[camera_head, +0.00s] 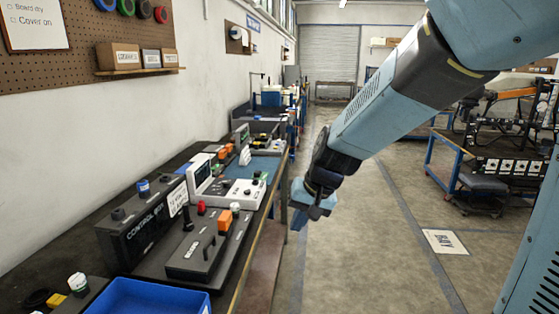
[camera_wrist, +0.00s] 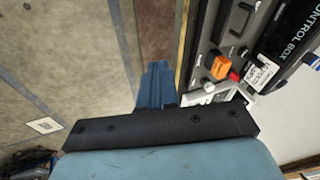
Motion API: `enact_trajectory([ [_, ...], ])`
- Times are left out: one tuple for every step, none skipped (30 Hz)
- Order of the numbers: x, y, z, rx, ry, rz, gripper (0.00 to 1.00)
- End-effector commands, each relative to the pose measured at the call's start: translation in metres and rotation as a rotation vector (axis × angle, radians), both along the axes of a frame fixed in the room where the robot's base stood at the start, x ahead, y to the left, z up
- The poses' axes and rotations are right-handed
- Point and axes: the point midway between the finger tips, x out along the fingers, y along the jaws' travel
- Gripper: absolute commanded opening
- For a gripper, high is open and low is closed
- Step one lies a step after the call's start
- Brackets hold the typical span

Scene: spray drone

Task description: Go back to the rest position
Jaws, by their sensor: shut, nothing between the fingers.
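My gripper (camera_head: 308,213) hangs at the end of my blue and black arm, over the aisle just right of the workbench edge. Its fingers are together with nothing between them, and it touches nothing that I can see. In the wrist view my gripper (camera_wrist: 159,85) shows as closed blue fingers above a black bar, with the floor to the left and the bench edge to the right. The workbench (camera_head: 262,245) runs along the left side.
On the bench stand a black control box (camera_head: 143,228), a dark panel with an orange block (camera_head: 225,220), a white device (camera_head: 240,193) and a blue tray (camera_head: 150,298). The floor (camera_head: 370,240) is open. A blue-framed cart (camera_head: 440,165) stands at the right.

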Motion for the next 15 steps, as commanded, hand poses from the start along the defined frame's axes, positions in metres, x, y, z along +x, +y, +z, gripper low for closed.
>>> enact_trajectory([
  [-0.006, -0.011, 0.009, -0.028, -0.022, 0.003, 0.0],
  [-0.01, -0.017, 0.014, -0.044, -0.033, 0.003, 0.0],
  [-0.014, -0.025, 0.02, -0.064, -0.048, 0.003, 0.0],
  [-0.018, -0.032, 0.024, -0.08, -0.058, 0.004, 0.0],
  [-0.022, -0.038, 0.029, -0.094, -0.068, 0.002, 0.0],
  [-0.027, -0.047, 0.036, -0.113, -0.082, 0.0, 0.0],
  [-0.032, -0.053, 0.04, -0.128, -0.091, 0.0, 0.0],
  [-0.036, -0.06, 0.044, -0.14, -0.1, -0.003, 0.0],
  [-0.042, -0.068, 0.05, -0.157, -0.114, -0.005, 0.0],
  [-0.047, -0.075, 0.055, -0.171, -0.122, -0.006, 0.0],
  [-0.051, -0.081, 0.06, -0.182, -0.132, -0.009, 0.0],
  [-0.058, -0.09, 0.065, -0.198, -0.144, -0.013, 0.0],
  [-0.063, -0.096, 0.069, -0.21, -0.154, -0.014, 0.0],
  [-0.068, -0.103, 0.074, -0.219, -0.161, -0.018, 0.0],
  [-0.075, -0.112, 0.079, -0.233, -0.174, -0.024, 0.0],
])
